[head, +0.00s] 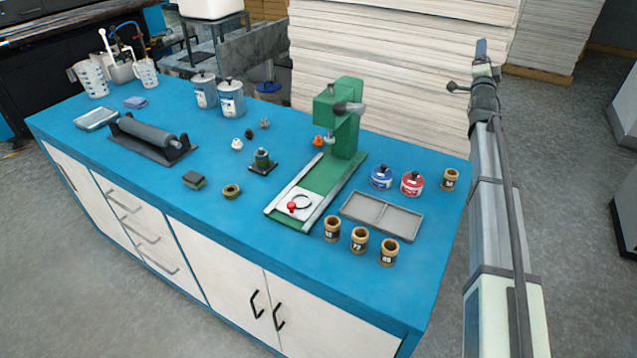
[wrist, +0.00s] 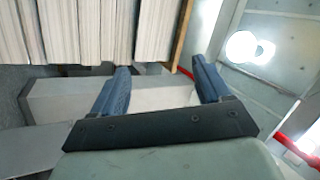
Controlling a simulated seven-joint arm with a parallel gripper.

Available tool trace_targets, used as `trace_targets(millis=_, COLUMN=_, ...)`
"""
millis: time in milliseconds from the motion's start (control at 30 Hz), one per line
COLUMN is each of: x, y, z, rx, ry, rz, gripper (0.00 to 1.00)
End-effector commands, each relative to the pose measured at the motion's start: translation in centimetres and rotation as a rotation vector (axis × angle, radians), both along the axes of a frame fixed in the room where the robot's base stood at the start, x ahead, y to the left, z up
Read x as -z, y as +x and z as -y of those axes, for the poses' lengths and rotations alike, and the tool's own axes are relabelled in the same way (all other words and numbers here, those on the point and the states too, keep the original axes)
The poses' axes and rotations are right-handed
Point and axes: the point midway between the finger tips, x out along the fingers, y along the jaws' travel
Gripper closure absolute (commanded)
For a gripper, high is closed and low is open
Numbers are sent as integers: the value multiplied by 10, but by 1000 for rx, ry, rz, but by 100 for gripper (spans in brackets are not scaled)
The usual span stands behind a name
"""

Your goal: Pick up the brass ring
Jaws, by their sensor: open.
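A short, low brass-coloured ring (head: 232,191) lies on the blue bench top (head: 150,180), near its front edge and left of the green press. Its dark opening faces up. Taller brass-coloured sleeves with dark number labels stand near the front right, one of them here (head: 332,229), and another stands at the right edge (head: 450,179). My gripper (wrist: 160,70) is open and empty in the wrist view, its two blue-grey fingers apart. In the head view my arm stands raised at the right, off the bench, far from the ring. The wrist view shows no ring.
The green press (head: 345,125) stands right of the ring, with a white plate and red knob on its base. A dark block (head: 194,180) lies just left of the ring. A grey tray (head: 382,215), blue and red tins, and a roller (head: 150,135) are also on the bench.

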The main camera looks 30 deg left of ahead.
Motion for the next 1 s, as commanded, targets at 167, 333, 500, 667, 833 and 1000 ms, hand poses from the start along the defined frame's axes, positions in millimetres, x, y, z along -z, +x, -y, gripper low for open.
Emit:
trace_targets(millis=167, x=-75, y=-36, z=-116, rx=-169, ry=125, rz=96, gripper=23)
trace_targets(millis=333, x=-130, y=-79, z=-209, rx=-318, ry=225, rz=133, gripper=23)
trace_targets(millis=500, x=-159, y=-117, z=-285, rx=-436, ry=281, rz=100, gripper=23)
trace_targets(millis=667, x=-162, y=-147, z=-353, rx=-516, ry=288, rz=-5, gripper=23)
trace_targets(millis=833, x=-133, y=-175, z=-422, rx=-564, ry=229, rz=-213, gripper=23)
trace_targets(millis=1000, x=-83, y=-204, z=-476, rx=-579, ry=125, rz=-446, gripper=23)
